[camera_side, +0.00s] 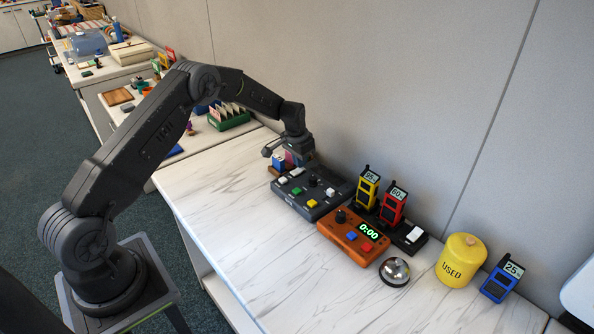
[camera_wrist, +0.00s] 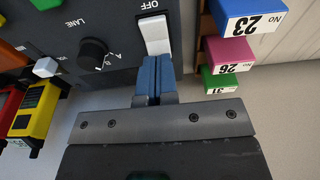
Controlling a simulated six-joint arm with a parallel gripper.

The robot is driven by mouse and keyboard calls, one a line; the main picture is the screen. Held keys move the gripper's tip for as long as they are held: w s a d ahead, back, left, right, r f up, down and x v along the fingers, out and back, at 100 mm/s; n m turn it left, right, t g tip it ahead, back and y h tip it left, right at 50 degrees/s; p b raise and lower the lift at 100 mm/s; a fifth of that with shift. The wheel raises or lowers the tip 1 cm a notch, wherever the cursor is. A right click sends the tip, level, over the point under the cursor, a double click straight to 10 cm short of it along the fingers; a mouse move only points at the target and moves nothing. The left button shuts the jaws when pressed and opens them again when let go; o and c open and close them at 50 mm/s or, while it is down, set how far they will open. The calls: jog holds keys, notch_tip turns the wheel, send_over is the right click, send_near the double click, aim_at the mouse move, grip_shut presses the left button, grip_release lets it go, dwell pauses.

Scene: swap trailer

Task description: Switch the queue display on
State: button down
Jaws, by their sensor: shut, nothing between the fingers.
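A dark grey control panel (camera_side: 318,208) lies on the marble-topped bench under my gripper. In the wrist view the panel (camera_wrist: 50,38) carries a black knob (camera_wrist: 93,54) marked LANE and a white rocker switch (camera_wrist: 154,30) with OFF printed beside it. My gripper (camera_wrist: 154,63) is shut and empty, its blue fingertips at the near end of this white switch. I cannot tell if they touch it. In the side view my gripper (camera_side: 298,160) is low over the panel's far end, its fingertips hard to make out. I see no lit display on the grey panel.
Number blocks 23 (camera_wrist: 250,20), 26 (camera_wrist: 228,55) and 31 (camera_wrist: 220,80) sit close beside the switch. An orange timer box (camera_side: 345,244), yellow (camera_side: 368,187) and red (camera_side: 392,205) handsets, a bell (camera_side: 395,271) and a yellow tub (camera_side: 460,260) stand nearer the camera. The bench's left part is clear.

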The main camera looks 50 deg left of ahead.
jog(key=shift+f, duration=0.7)
jog(key=shift+r, duration=3.55)
